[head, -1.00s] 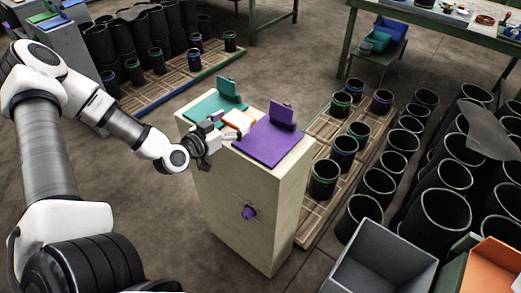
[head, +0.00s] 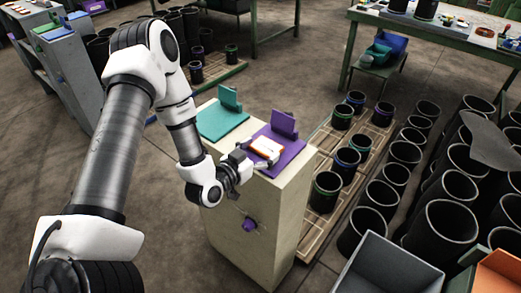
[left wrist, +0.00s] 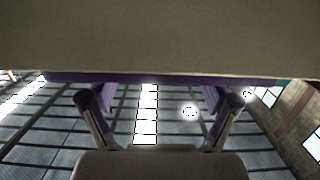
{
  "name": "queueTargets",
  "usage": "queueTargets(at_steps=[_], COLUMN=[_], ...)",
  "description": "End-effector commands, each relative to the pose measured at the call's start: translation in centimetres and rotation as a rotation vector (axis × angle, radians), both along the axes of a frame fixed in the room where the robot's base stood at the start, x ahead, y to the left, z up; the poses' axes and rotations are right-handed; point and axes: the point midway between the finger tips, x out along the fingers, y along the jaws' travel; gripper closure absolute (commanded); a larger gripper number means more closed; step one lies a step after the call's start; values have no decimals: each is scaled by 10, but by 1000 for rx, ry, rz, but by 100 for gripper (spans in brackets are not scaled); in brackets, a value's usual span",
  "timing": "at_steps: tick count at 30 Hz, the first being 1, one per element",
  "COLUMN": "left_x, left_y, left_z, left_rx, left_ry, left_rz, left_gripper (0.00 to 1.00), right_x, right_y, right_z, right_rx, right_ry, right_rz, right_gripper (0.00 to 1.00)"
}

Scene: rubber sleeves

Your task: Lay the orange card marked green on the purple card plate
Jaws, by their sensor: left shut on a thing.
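The orange card (head: 267,146), with a pale top face, is over the purple card plate (head: 291,157) on top of the beige cabinet. I cannot tell whether it touches the plate or is just above it, and no green mark is readable. My left gripper (head: 259,160) reaches in from the front edge and is shut on the card. In the left wrist view the fingers (left wrist: 160,101) point at the purple plate's edge (left wrist: 160,77); the card cannot be made out there. My right gripper is not in view.
A teal card plate (head: 218,123) lies to the left on the same beige cabinet (head: 268,220). A purple knob (head: 249,225) is on its front. Black sleeves (head: 452,226) stand on the right, beside a grey bin (head: 385,268).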

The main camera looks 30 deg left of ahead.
Motion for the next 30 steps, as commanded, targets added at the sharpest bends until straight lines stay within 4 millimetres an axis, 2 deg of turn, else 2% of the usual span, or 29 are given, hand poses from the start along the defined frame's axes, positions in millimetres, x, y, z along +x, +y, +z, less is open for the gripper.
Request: queueTargets(at_steps=[2, 3, 4, 17, 20, 25, 29, 30], left_x=[0, 0, 0, -2, -18, -61, -93, -99], left_y=[0, 0, 0, 1, 3, 6, 8, 8], left_z=[-4, -4, -3, 2, 2, 10, 17, 23], left_rx=[0, 0, 0, -1, -3, -9, -7, 0], left_ry=[0, 0, 0, 1, 4, 4, 3, 7], left_rz=[0, 0, 0, 1, 4, 7, 7, 1], left_gripper=[47, 9, 0, 0, 0, 0, 0, 0], right_x=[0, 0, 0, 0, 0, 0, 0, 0], right_y=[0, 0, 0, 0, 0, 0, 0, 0], right_z=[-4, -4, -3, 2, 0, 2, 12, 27], right_rx=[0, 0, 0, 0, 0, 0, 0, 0], right_ry=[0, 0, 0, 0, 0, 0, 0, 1], right_rz=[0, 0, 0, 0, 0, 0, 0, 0], right_gripper=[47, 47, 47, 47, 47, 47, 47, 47])
